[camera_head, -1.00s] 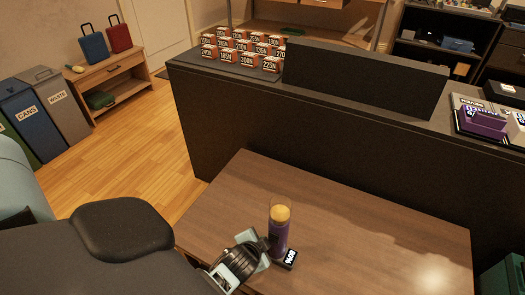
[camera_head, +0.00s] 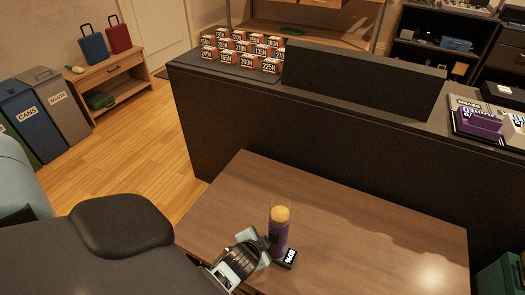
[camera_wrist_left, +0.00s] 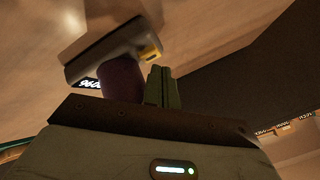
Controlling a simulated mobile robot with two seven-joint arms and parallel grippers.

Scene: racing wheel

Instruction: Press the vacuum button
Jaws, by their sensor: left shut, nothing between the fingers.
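An upright purple cylinder with a yellow-orange top (camera_head: 280,230) stands on the brown table. A small black box with a white-lettered display (camera_head: 287,258) sits at its foot, and I cannot make out a separate vacuum button. My left gripper (camera_head: 264,255) is shut and empty, close against the left side of the cylinder's lower part; I cannot tell if they touch. In the left wrist view the purple body (camera_wrist_left: 121,80) shows just beyond the gripper's fingers (camera_wrist_left: 160,86), partly hidden, with part of the display (camera_wrist_left: 88,83) beside it. My right gripper is not in view.
The brown table (camera_head: 380,235) is clear to the right of the cylinder. A dark counter (camera_head: 320,130) stands behind it, carrying orange labelled boxes (camera_head: 240,50) at left and a purple item (camera_head: 478,123) at right. Bins (camera_head: 60,100) stand at far left.

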